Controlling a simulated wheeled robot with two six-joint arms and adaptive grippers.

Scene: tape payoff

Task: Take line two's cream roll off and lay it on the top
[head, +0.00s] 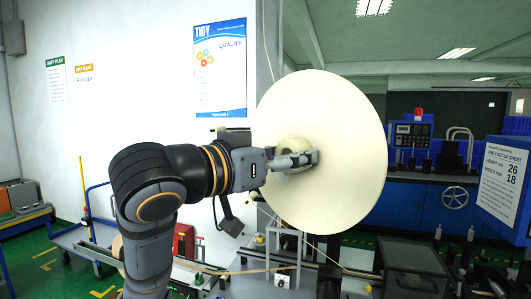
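A large cream roll (345,190) stands upright as a broad disc in the middle of the head view, its flat face turned toward me. My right gripper is not in view.
A sheet headed line 2 set-up (503,180) is at the right. A blue machine with a control panel (412,134) and handwheel (455,198) stands behind. A metal frame (284,245) is below the roll. A blue trolley (85,240) stands left on green floor.

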